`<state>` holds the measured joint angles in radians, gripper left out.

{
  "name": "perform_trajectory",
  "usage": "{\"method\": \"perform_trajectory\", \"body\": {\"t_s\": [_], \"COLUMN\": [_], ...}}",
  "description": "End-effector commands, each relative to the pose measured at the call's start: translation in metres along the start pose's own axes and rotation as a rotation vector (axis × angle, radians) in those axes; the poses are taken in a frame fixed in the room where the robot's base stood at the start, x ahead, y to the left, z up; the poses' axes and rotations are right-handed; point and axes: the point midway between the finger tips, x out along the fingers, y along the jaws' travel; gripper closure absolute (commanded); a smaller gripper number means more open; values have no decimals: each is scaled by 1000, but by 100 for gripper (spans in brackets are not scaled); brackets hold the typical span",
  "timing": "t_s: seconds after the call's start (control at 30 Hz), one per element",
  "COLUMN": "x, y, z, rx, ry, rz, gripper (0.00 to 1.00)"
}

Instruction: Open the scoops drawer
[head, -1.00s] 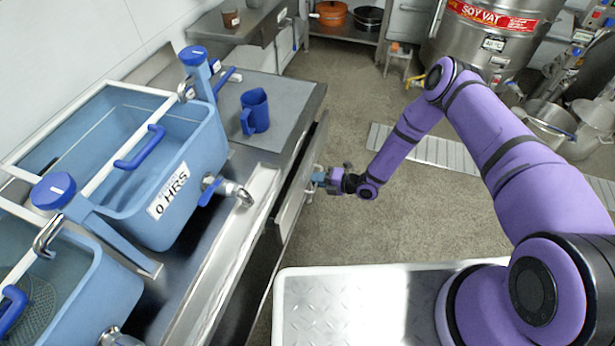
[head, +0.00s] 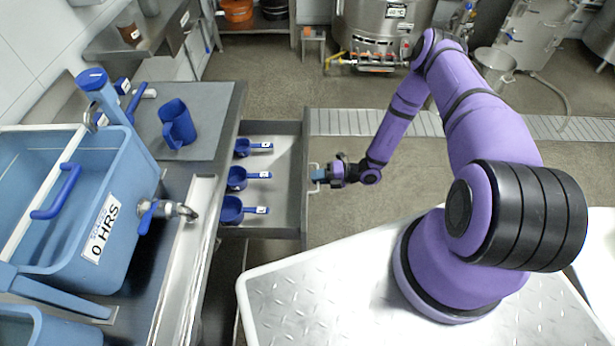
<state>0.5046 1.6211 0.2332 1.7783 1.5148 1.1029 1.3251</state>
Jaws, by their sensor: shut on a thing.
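The scoops drawer (head: 284,200) stands pulled out to the right from under the counter in the head view. Three blue scoops lie in it in a column: the far scoop (head: 243,147), the middle scoop (head: 238,178) and the near scoop (head: 233,210), each with a white label on its handle. My gripper (head: 319,174) is at the drawer's front, shut on the drawer handle (head: 313,190). The fingertips partly hide the handle.
A blue jug (head: 178,124) stands on the grey counter top (head: 222,112). A blue tub (head: 125,233) with a tap (head: 165,209) is at left. Bare floor (head: 420,180) lies right of the drawer, crossed by a floor grate (head: 345,122).

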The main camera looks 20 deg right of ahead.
Motion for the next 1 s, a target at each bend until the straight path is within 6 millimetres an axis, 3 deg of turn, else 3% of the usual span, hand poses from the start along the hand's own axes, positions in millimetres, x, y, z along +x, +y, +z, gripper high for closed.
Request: {"method": "perform_trajectory", "body": {"t_s": [0.43,0.5,0.57,0.87,1.0], "x": [-4,-4,-4,-5,-16], "y": [-1,-1,-1,-1,-1], "z": [0,0,0,0,1], "rx": [0,0,0,0,0], "ry": [0,0,0,0,-2], "rz": [-1,-1,-1,0,-1], "gripper": [100,77,64,64,64]}}
